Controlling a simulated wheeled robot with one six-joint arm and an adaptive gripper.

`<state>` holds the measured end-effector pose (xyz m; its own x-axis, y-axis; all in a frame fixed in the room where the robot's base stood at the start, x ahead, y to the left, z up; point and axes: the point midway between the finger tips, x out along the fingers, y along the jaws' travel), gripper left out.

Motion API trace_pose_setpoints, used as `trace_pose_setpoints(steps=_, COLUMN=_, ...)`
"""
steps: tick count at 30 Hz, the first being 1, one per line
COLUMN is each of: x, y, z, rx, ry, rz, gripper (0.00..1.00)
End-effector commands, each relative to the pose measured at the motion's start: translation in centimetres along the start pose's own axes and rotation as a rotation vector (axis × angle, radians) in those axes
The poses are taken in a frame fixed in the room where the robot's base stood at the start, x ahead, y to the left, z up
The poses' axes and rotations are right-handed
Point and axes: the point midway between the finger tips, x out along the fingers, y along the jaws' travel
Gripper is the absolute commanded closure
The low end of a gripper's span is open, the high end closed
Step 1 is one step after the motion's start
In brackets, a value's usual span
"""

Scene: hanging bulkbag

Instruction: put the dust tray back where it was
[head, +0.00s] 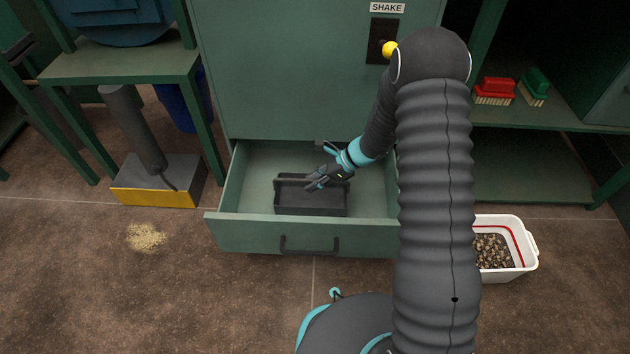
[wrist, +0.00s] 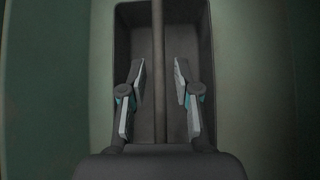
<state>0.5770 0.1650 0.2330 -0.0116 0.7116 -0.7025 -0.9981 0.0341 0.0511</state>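The dust tray (head: 308,203) is a dark grey open box inside the pulled-out green drawer (head: 255,232). It looks empty and level, and appears to sit on the drawer floor. In the wrist view the dust tray (wrist: 205,40) has a bar handle (wrist: 158,25) running across its middle. My gripper (head: 318,180) is over the tray, and in the wrist view my gripper (wrist: 159,80) is open, one finger on each side of the bar, with a gap on both sides.
The drawer is under a green cabinet (head: 280,75) with a SHAKE switch (head: 381,38). A white bin (head: 510,262) with debris stands right of the drawer. Floor before the drawer is clear.

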Motion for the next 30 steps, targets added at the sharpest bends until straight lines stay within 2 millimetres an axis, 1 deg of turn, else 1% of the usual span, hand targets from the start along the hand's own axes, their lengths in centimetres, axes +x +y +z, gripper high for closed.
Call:
trace_pose_setpoints(steps=8, x=-0.1, y=0.0, z=0.1, rx=0.0, ry=0.0, rz=0.0, gripper=0.65)
trace_pose_setpoints(steps=11, x=-0.6, y=0.0, z=0.1, rx=-0.001, ry=0.0, rz=-0.001, gripper=0.65)
trace_pose_setpoints(steps=14, x=-1.9, y=-0.1, z=0.2, rx=0.0, ry=-0.001, rz=-0.004, gripper=0.65)
trace_pose_setpoints(steps=24, x=-8.5, y=-0.1, z=0.2, rx=0.0, ry=0.0, rz=-0.004, gripper=0.65)
trace_pose_setpoints(steps=30, x=-11.2, y=-0.1, z=0.1, rx=0.001, ry=0.0, rz=-0.002, gripper=0.65)
